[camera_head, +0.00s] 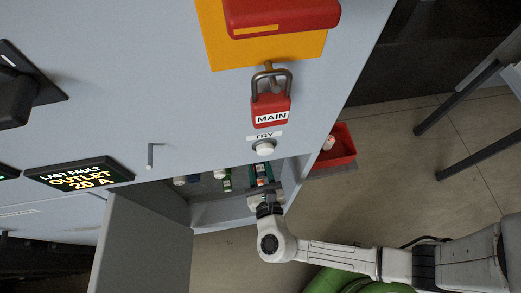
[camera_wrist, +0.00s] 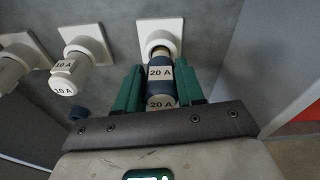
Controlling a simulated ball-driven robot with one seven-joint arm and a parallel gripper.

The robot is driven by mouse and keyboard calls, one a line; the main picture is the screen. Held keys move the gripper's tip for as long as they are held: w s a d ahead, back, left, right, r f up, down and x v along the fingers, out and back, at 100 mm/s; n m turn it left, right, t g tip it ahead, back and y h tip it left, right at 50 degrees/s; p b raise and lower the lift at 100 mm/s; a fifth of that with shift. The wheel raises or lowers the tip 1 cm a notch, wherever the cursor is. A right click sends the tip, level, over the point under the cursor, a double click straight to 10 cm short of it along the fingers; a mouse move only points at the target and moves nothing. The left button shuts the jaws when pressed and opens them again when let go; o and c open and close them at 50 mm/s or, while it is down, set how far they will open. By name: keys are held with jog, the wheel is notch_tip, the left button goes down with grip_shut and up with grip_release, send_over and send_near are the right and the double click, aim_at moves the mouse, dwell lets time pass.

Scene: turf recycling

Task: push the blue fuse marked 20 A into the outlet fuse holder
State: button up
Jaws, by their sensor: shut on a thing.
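The blue fuse (camera_wrist: 160,92) has pale labels reading 20 A and lies between the two green fingers of my gripper (camera_wrist: 160,74) in the wrist view. My gripper is shut on it. The fuse's far end, with a brass-coloured band, is at the mouth of a round white holder (camera_wrist: 158,24) on a square plate. I cannot tell how deep it sits, and no outlet label is readable on this holder. In the head view my gripper (camera_head: 262,184) reaches into the open cabinet compartment, and the fuse is too small to make out there.
A white fuse marked 10 A (camera_wrist: 66,74) sits in the holder to the left, with another holder (camera_wrist: 16,62) beyond. The compartment's side wall (camera_wrist: 238,62) is close on the right. A red bin (camera_head: 340,146) stands beside the cabinet.

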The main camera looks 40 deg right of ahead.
jog(key=shift+x, duration=1.15)
jog(key=o, duration=1.1)
jog(key=shift+r, duration=0.15)
jog(key=shift+o, duration=0.2)
jog(key=b+v, duration=0.2)
jog(key=v, duration=0.8)
jog(key=shift+s+a, duration=0.15)
jog(key=shift+s, duration=0.15)
jog(key=shift+r, duration=0.1)
